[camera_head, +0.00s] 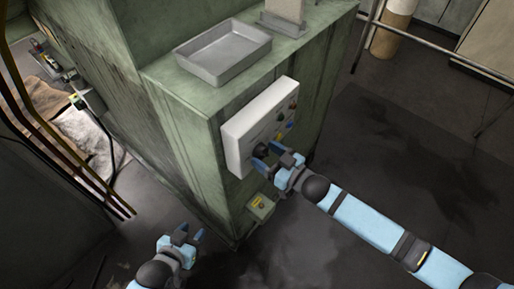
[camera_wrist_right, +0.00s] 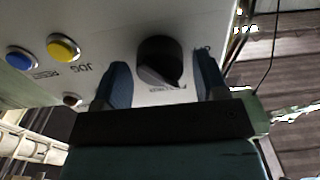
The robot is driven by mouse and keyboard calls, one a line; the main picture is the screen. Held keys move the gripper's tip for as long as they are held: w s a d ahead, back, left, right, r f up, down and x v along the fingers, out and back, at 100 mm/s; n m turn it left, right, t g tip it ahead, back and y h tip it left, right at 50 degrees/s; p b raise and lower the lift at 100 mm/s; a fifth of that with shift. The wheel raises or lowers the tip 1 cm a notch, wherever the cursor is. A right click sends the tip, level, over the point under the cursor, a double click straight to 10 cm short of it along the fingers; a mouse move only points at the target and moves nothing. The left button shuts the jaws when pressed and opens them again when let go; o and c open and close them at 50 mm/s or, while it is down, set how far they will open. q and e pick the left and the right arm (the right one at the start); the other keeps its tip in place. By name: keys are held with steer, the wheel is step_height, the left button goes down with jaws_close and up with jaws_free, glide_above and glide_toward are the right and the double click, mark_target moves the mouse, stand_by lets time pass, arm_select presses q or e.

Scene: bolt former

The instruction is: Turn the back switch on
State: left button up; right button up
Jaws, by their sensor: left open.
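A white control box (camera_head: 262,122) is fixed to the side of the green machine. In the right wrist view its face carries a black rotary knob (camera_wrist_right: 160,60) with small lettering beside it. My right gripper (camera_head: 274,154) is at the lower near part of this face. Its two blue fingers are spread, one on each side of the knob, with visible gaps, so it is not gripping. In the head view the knob (camera_head: 261,150) is partly hidden by the gripper. My left gripper (camera_head: 187,236) is open and empty, low in front of the machine.
A blue button (camera_wrist_right: 20,58) and a yellow button (camera_wrist_right: 63,47) sit left of the knob in the wrist view. A grey tray (camera_head: 222,52) lies on the machine top. A small green box with a yellow label (camera_head: 260,207) is below the panel. The floor at right is clear.

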steer(key=c, duration=0.9)
steer(key=shift+r+m+p, duration=0.15)
steer(key=shift+m+p, duration=0.35)
steer(key=shift+m, duration=0.2)
steer(key=shift+c, duration=0.2)
steer(key=shift+m, duration=0.7)
steer(key=shift+m+p, duration=0.4)
steer(key=shift+m, duration=0.6)
steer(key=m, duration=0.3)
steer(key=o, duration=1.2)
steer(key=shift+c, duration=0.2)
steer(key=p+v, duration=0.2)
steer(key=v, duration=0.6)
